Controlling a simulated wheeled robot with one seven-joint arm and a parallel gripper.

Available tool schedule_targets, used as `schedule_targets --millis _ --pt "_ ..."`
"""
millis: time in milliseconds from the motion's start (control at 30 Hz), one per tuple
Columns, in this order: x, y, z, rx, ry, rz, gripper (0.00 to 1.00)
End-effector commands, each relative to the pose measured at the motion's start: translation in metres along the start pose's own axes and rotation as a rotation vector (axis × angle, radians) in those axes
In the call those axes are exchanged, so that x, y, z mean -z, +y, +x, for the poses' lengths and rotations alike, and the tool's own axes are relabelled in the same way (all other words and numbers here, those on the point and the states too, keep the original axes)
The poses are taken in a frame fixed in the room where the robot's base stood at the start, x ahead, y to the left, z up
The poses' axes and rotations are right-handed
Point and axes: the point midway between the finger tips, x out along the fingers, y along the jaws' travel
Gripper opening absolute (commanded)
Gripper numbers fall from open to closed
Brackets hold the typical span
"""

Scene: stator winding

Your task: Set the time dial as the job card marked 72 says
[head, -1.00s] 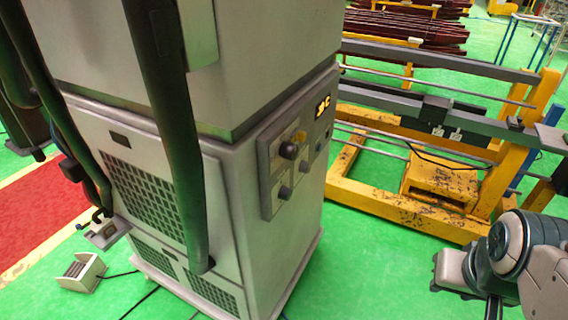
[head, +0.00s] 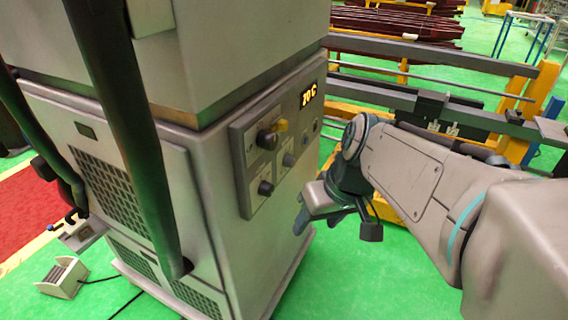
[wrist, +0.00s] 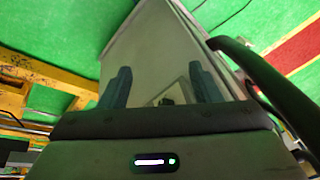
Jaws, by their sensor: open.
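The control panel (head: 247,146) is on the right side of a grey machine. It carries a large dark knob (head: 266,140) with a yellow piece beside it, a lower dark knob (head: 265,188), and smaller controls to the right. I cannot read which one is the time dial. A lit display (head: 308,94) sits at the panel's upper right; its characters are unclear. My gripper (head: 328,214) is open and empty, to the right of the panel and apart from it. In the wrist view a dark knob (wrist: 166,101) on a pale plate shows between the open fingers. I see no job card marked 72.
Thick dark pipes (head: 125,130) run down the machine's front. A yellow-framed rack (head: 515,100) with grey rails stands behind my arm. A small pale box (head: 62,277) lies on the green floor at lower left. Floor near the machine's right base is clear.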

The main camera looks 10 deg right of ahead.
Motion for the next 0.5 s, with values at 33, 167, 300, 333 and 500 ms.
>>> schedule_targets --millis 33,167,300,333,500 --pt "0.005 0.006 0.03 0.057 0.002 -0.029 0.57" --pt "0.032 0.011 0.061 0.208 0.055 -0.139 0.57" --pt "0.065 0.026 0.09 0.354 0.176 -0.262 0.57" --pt "0.073 0.03 0.096 0.382 0.211 -0.289 0.57" --pt "0.114 0.067 0.122 0.494 0.457 -0.444 0.57"
